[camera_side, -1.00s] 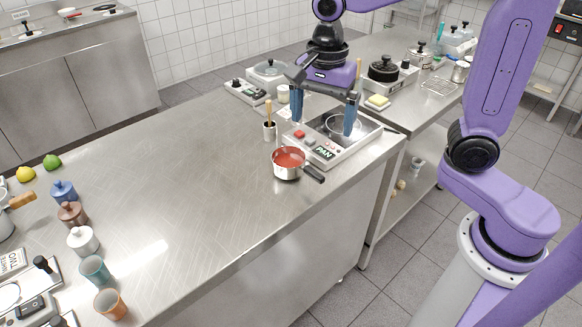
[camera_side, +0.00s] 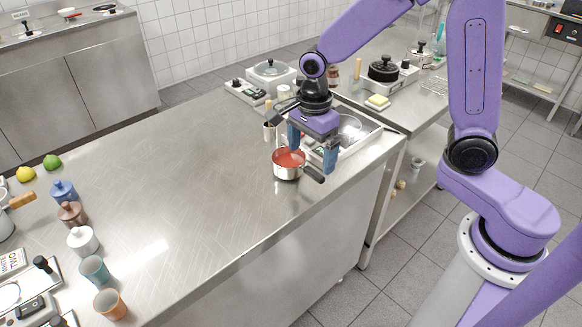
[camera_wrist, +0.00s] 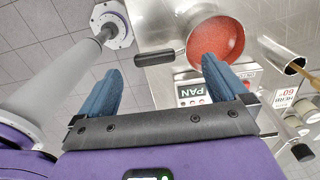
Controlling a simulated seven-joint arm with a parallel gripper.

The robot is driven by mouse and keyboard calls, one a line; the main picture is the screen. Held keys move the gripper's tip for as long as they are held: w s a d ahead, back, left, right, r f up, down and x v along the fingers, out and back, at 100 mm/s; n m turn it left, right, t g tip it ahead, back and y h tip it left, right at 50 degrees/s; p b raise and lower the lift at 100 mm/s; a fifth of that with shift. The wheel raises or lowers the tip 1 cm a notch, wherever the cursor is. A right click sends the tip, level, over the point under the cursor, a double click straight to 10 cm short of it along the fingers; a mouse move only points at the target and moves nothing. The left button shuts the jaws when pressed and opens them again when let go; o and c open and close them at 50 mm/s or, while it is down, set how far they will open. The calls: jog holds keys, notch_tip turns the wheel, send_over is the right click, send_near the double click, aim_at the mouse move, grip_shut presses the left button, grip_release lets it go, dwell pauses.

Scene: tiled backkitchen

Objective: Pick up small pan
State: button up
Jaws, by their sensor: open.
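The small pan (camera_side: 289,171) is a steel saucepan with red contents and a black handle (camera_side: 313,174). It stands on the steel counter near its right edge, the handle pointing right and toward the counter edge. My gripper (camera_side: 312,155) has blue fingers spread open and empty, just above and beside the pan on its handle side. In the wrist view the pan (camera_wrist: 216,42) is at the top, with its handle (camera_wrist: 158,57) pointing left. My gripper (camera_wrist: 160,88) shows its two fingertips apart, with the handle ahead of the gap between them.
A steel utensil cup (camera_wrist: 281,54) with a wooden tool stands close to the pan. The counter left of the pan is clear.

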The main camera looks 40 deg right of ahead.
aim_at(312, 170)
jog(key=shift+s+d+f, duration=0.1)
jog(key=shift+f, duration=1.55)
jog(key=shift+s+d+f, duration=0.1)
jog(key=shift+f, duration=1.55)
jog(key=shift+w, duration=0.1)
jog(key=c, duration=0.8)
